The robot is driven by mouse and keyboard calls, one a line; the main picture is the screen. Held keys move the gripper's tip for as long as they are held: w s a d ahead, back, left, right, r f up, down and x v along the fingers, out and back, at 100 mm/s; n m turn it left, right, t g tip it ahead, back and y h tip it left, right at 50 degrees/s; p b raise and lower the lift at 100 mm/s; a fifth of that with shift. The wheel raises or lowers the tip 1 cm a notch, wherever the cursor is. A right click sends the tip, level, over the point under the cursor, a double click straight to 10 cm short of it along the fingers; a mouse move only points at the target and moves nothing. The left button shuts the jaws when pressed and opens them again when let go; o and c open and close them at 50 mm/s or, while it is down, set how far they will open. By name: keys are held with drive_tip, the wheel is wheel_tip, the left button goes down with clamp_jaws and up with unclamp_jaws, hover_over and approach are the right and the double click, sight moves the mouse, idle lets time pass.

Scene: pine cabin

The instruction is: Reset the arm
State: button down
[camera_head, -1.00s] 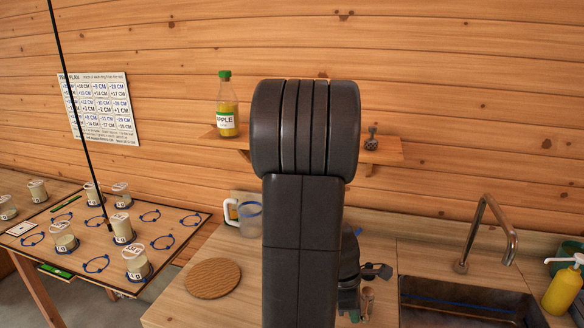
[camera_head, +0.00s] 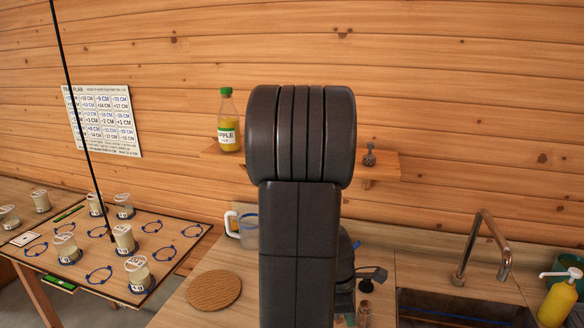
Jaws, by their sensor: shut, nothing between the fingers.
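My dark grey arm (camera_head: 299,220) rises upright in the middle of the view, with its thick rounded elbow (camera_head: 301,137) at the top. The lower link runs down out of the bottom edge. Dark parts (camera_head: 345,280) show just right of this link, mostly behind it. I cannot make out any gripper fingers, and the arm hides much of the counter behind it.
A wooden counter (camera_head: 195,318) holds a round cork mat (camera_head: 214,290), a mug (camera_head: 246,224), a faucet (camera_head: 487,240), a sink and a yellow pump bottle (camera_head: 557,302). A juice bottle (camera_head: 228,125) stands on the wall shelf (camera_head: 385,165). Several jars stand on the left table (camera_head: 180,217).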

drive_tip(key=p+v, duration=0.2)
drive_tip(key=v, duration=0.4)
drive_tip(key=b+x, duration=0.7)
drive_tip(key=x, duration=0.4)
drive_tip(key=shift+w+a+r, duration=0.3)
drive_tip(key=shift+w+a, duration=0.25)
drive_tip(key=shift+a, duration=0.1)
drive_tip(key=shift+w+a+m+g, duration=0.3)
drive_tip(key=shift+w+a+m, duration=0.2)
drive_tip(key=shift+m, duration=0.4)
drive_tip(key=w+m, duration=0.1)
drive_tip(key=w+a+m, duration=0.1)
drive_tip(key=m, duration=0.1)
drive_tip(key=shift+w+a+r+g+y+p, duration=0.1)
drive_tip(key=shift+a+g+y+p, duration=0.1)
drive_tip(key=shift+g+y+p, duration=0.15)
drive_tip(key=shift+w+r+m, duration=0.15)
drive_tip(key=shift+m, duration=0.15)
drive_tip(key=shift+a+r, duration=0.15)
drive_tip(key=shift+r, duration=0.4)
